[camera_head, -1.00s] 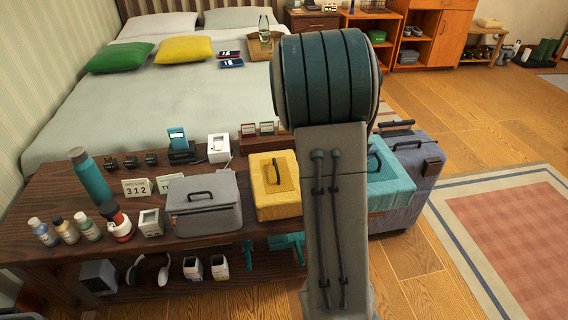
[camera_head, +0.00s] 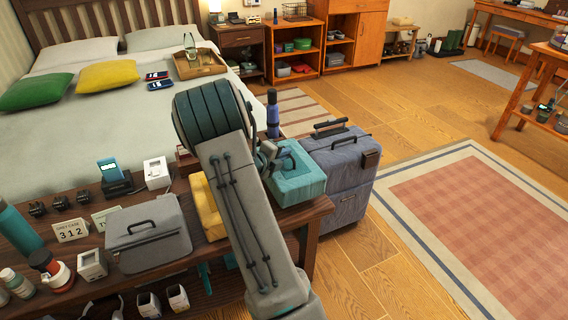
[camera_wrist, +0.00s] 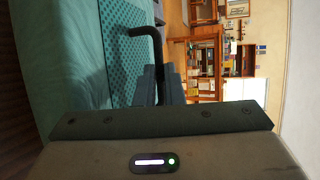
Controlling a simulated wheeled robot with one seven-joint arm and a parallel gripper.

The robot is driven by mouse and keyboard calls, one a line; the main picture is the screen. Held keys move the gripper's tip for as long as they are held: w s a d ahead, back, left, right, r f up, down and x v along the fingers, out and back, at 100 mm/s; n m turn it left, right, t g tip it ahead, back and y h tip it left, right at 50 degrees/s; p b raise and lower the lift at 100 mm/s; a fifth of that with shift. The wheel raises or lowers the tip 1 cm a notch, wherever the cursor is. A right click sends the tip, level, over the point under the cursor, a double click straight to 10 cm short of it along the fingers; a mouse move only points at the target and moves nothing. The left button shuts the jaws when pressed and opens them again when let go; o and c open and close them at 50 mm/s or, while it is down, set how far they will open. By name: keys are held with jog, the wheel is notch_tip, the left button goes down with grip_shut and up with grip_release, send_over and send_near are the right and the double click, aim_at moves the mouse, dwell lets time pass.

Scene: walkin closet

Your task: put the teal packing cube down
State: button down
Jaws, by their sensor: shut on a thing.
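The teal packing cube (camera_head: 300,186) is at the right end of the dark wooden bench (camera_head: 318,208), just left of the suitcase. I cannot tell whether its underside touches the bench top. My gripper (camera_head: 272,158) is at the cube's upper left side, partly hidden by my arm. In the wrist view the cube (camera_wrist: 65,60) fills the left side, with its mesh panel and dark handle (camera_wrist: 143,32) showing. My gripper's fingers (camera_wrist: 158,88) are shut on the cube at the handle.
A blue-grey suitcase (camera_head: 345,165) stands right of the bench, and a dark blue bottle (camera_head: 273,112) stands behind the cube. A yellow cube (camera_head: 205,208) is half hidden by my arm, beside a grey case (camera_head: 147,236). Open floor lies to the right, with a rug (camera_head: 470,210).

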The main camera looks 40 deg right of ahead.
aim_at(288, 161)
jog(key=shift+f+b, duration=0.3)
jog(key=shift+f, duration=1.25)
jog(key=shift+f, duration=0.2)
jog(key=c, duration=1.5)
grip_release()
jog(key=shift+c, duration=0.2)
jog(key=shift+r, duration=0.1)
